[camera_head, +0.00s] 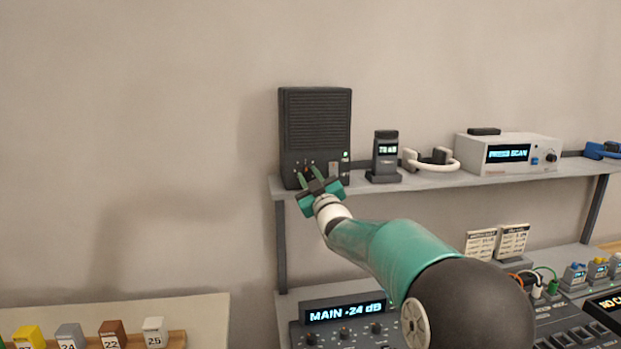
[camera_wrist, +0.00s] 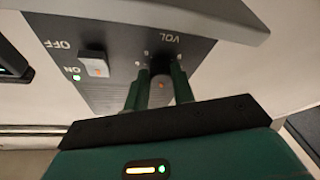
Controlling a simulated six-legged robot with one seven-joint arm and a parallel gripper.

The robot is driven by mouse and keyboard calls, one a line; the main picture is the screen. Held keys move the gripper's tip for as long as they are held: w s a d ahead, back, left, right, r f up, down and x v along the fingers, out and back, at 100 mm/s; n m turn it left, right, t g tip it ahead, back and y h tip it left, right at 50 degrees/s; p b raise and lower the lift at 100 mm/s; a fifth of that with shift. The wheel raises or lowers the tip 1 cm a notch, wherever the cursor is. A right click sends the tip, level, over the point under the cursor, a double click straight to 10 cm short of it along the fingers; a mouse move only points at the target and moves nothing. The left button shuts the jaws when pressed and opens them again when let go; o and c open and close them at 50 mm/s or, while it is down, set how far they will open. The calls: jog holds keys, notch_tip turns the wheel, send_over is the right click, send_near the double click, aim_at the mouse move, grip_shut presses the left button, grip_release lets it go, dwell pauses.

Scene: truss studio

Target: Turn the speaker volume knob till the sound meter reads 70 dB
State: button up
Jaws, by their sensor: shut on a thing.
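The black speaker (camera_head: 315,125) stands upright at the left end of the upper shelf. Its volume knob (camera_wrist: 161,86), under the upside-down label VOL, shows in the wrist view between my fingers. My gripper (camera_head: 311,175) is at the speaker's lower front and is shut on the knob; its green fingers also show in the wrist view (camera_wrist: 162,72). The fingers hide the sides of the knob. The sound meter (camera_head: 386,155), a dark upright device with a small lit display, stands just right of the speaker. Its reading is too small to tell surely.
An ON/OFF switch (camera_wrist: 95,66) with a lit light sits beside the knob. White headphones (camera_head: 432,160) and a white unit (camera_head: 508,153) stand farther right on the shelf (camera_head: 440,180). A mixer display (camera_head: 345,311) reads MAIN -24 dB below. The wall at left is clear.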

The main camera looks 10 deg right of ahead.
jog(key=m+h, duration=0.1)
jog(key=m, duration=0.1)
jog(key=m+h, duration=0.1)
jog(key=m, duration=0.1)
jog(key=m+h, duration=0.1)
jog(key=m, duration=0.1)
jog(key=shift+a+f+m+t, duration=0.1)
jog(key=shift+a+m+t, duration=0.2)
jog(key=shift+t, duration=0.1)
jog(key=shift+h, duration=0.4)
jog(key=o, duration=1)
jog(key=shift+s, duration=0.1)
jog(key=v, duration=1.3)
jog(key=shift+s+f, duration=0.2)
jog(key=shift+s, duration=0.05)
